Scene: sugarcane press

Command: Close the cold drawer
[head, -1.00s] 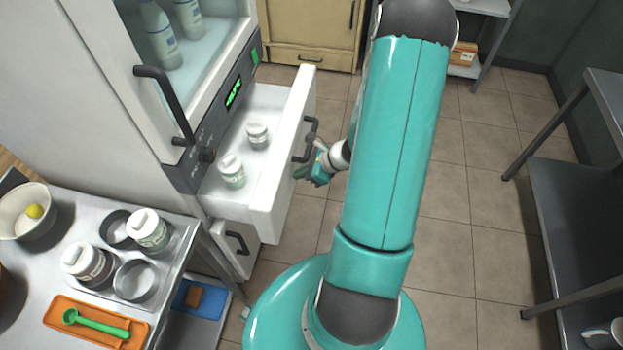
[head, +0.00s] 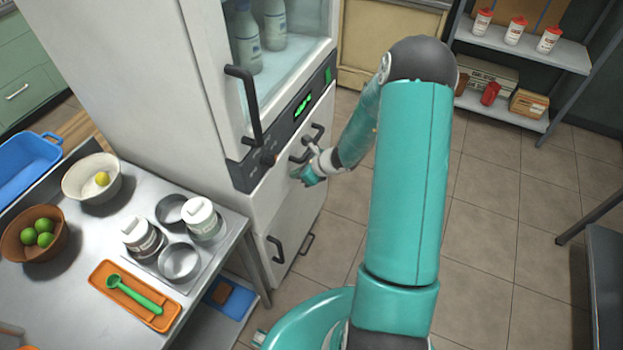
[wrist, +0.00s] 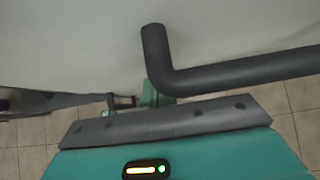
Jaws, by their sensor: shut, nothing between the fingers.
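The cold drawer (head: 268,200) is in the white fridge, below the control panel, in the head view. Its white front looks flush with the cabinet, and no inside shows. Its dark handle (head: 301,156) stands out from the front. My gripper (head: 300,176) is shut and empty, right at the drawer front beside the handle. I cannot tell whether it touches. In the wrist view the dark bent handle (wrist: 235,75) crosses close in front of a pale drawer surface (wrist: 75,45). The fingertips are mostly hidden there.
The fridge's upper glass door has a long dark handle (head: 246,105). A steel table (head: 85,235) with bowls, jars and an orange tray stands at the left. Shelves (head: 545,50) stand at the back right. Tiled floor is open at the right.

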